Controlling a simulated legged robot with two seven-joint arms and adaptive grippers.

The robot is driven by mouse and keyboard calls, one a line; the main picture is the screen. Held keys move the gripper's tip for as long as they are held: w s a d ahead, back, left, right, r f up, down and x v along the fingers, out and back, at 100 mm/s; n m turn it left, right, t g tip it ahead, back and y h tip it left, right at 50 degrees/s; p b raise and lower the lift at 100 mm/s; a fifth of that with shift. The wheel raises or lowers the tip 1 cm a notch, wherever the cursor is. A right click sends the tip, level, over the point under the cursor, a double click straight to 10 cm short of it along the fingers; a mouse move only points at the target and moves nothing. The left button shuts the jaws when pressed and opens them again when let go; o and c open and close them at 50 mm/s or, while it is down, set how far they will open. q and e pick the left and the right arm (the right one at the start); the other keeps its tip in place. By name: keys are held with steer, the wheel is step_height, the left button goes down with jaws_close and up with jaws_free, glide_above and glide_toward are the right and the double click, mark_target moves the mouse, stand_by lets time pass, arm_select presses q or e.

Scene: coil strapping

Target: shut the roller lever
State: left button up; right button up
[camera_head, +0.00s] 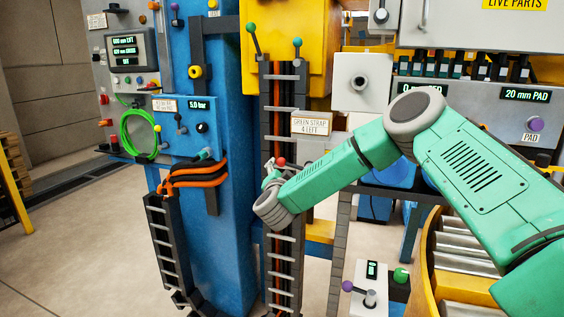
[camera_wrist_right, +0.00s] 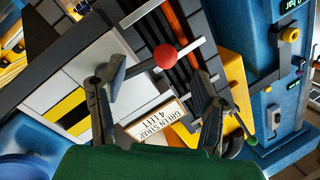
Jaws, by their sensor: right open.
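A lever with a red ball knob (camera_head: 281,161) stands at the dark strap track, below the green strap sign. No label in view names it as the roller lever. In the right wrist view the red ball (camera_wrist_right: 165,56) shows between and just beyond the fingertips, with a pale rod behind it. My right gripper (camera_head: 270,174) is at the track, close to the knob and partly hidden by my own wrist. In the wrist view my right gripper (camera_wrist_right: 162,80) has its two fingers wide apart, with nothing held. My left gripper is out of view.
The strap track (camera_head: 284,110) with pale rungs runs upright beside a blue column (camera_head: 235,240). Orange straps (camera_head: 195,178) jut out at the left. Yellow-framed rollers (camera_head: 462,262) lie at the lower right.

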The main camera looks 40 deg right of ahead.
mark_target(282, 166)
steer(key=p+x, duration=0.1)
steer(key=x, duration=0.5)
jaws_close()
steer(key=shift+f, duration=0.1)
